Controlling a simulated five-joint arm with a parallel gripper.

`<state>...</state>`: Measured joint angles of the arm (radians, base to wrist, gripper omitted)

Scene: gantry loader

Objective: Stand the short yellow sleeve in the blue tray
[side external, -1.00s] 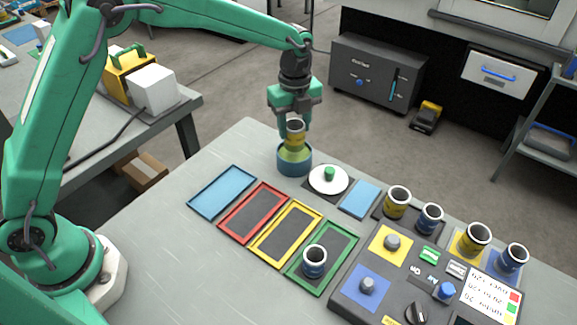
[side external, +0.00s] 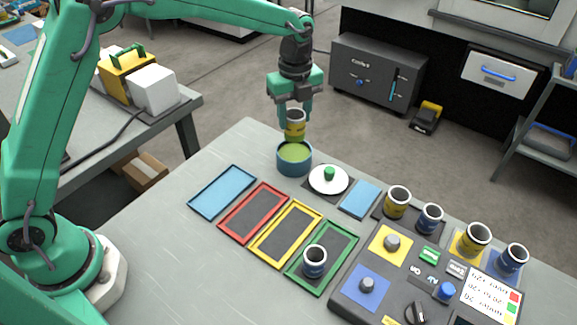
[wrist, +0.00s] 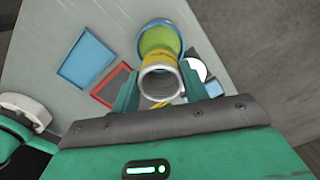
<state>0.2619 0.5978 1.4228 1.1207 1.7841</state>
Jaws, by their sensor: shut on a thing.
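My gripper (side external: 294,112) is shut on a yellow sleeve (side external: 294,130) with a grey rim and holds it upright. The sleeve is just above a round blue pot (side external: 294,167) with a yellow-green inside. In the wrist view the sleeve (wrist: 160,82) sits between my fingers, with the pot (wrist: 160,37) behind it. The blue tray (side external: 222,192) is at the left end of a row of trays and is empty. It also shows in the wrist view (wrist: 87,59).
Red (side external: 253,213), yellow (side external: 287,233) and green (side external: 333,278) trays continue the row. A blue-banded sleeve (side external: 314,262) stands in the green one. A white disc with a green knob (side external: 329,180) is right of the pot. More sleeves stand by the control panel (side external: 410,270).

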